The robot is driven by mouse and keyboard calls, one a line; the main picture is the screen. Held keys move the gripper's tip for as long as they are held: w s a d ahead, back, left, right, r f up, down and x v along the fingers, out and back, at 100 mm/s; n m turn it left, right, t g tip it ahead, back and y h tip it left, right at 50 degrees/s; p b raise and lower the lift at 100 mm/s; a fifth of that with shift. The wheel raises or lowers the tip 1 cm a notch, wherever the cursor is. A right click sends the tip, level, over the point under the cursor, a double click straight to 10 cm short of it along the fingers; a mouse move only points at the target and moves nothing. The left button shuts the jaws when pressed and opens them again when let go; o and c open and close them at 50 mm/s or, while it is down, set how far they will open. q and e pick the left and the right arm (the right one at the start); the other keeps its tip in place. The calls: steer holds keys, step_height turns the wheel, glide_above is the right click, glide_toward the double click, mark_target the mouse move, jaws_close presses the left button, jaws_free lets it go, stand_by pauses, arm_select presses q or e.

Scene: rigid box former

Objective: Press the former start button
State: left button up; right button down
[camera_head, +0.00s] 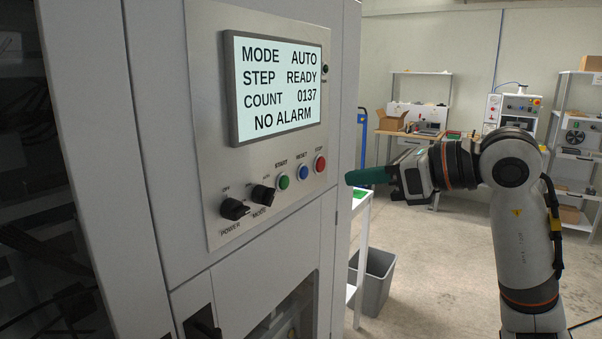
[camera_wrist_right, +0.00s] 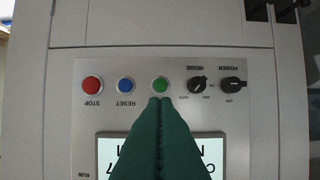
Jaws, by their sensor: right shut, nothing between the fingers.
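The green start button (camera_head: 284,182) is on the grey control panel (camera_head: 215,150), under the label START. My right gripper (camera_head: 348,178) is shut and empty, its green fingers pointing left toward the panel and apart from it in the head view. In the right wrist view the picture is upside down; the shut fingertips (camera_wrist_right: 160,100) appear just below the green start button (camera_wrist_right: 160,85), in line with it. I cannot tell the exact gap there. The display (camera_head: 280,88) reads MODE AUTO, STEP READY, COUNT 0137, NO ALARM. My left gripper is not in view.
The blue reset button (camera_head: 304,172) and red stop button (camera_head: 320,163) sit right of start. The mode knob (camera_head: 263,194) and power knob (camera_head: 234,208) are to its left. A grey bin (camera_head: 376,285) stands on the floor beyond the cabinet. Shelves stand farther back.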

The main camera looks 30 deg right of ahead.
mark_target(286, 179)
steer(key=p+x, duration=0.1)
steer(key=x, duration=0.2)
steer(key=p+x, duration=0.2)
steer(key=x, duration=0.2)
steer(key=r+p+x, duration=0.1)
steer(key=x, duration=0.2)
steer(key=shift+w+a+f+p, duration=0.1)
steer(key=shift+w+a+p, duration=0.2)
steer(key=shift+w+p, duration=0.15)
steer(key=shift+w+a+f, duration=0.1)
steer(key=shift+w+a, duration=0.05)
steer(key=shift+w, duration=0.25)
